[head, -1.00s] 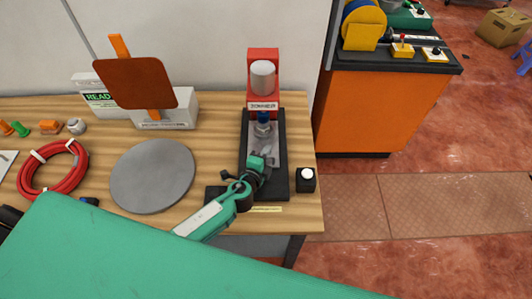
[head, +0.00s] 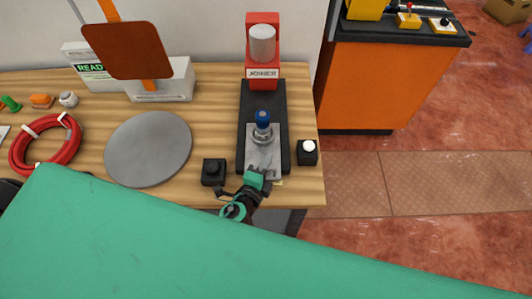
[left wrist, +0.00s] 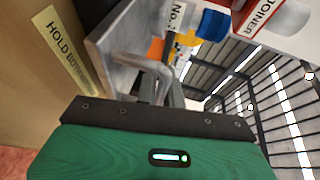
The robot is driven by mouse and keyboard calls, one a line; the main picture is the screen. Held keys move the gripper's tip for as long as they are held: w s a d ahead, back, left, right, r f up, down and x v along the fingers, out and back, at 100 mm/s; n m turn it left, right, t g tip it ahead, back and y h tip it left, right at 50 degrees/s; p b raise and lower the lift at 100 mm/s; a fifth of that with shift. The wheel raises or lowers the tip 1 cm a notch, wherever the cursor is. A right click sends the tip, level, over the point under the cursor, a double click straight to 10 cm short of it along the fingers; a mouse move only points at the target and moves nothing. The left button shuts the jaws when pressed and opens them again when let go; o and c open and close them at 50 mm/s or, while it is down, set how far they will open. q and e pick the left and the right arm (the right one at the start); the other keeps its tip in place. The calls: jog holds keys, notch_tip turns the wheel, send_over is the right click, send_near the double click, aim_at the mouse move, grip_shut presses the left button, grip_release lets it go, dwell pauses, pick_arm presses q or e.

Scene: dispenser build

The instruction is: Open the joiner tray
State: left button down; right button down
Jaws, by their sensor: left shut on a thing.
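The joiner (head: 263,65) is a red press with a grey cylinder and a black base, at the back right of the wooden table. Its grey metal joiner tray (head: 262,160) lies at the front of the base, carrying a metal part with a blue top (head: 263,121). My left gripper (head: 257,179) is at the tray's front end. In the left wrist view the tray (left wrist: 108,38) has a bent grey handle (left wrist: 150,70), with my left gripper (left wrist: 160,98) shut on it. The blue top (left wrist: 212,25) shows behind. My right gripper is out of view.
A black button box (head: 214,172) stands left of the tray and a white-topped one (head: 307,152) right of it. A grey disc (head: 148,149), a red cable coil (head: 45,145) and a white box (head: 163,82) are on the left. An orange cabinet (head: 372,88) stands beyond.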

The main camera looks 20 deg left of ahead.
pick_arm(q)
jog(key=shift+s+d, duration=0.1)
jog(key=shift+s, duration=0.35)
jog(key=c, duration=1.5)
grip_release()
jog(key=shift+s+b, duration=0.3)
jog(key=shift+s, duration=0.25)
jog(key=shift+b+v, duration=2.45)
jog(key=shift+v, duration=4)
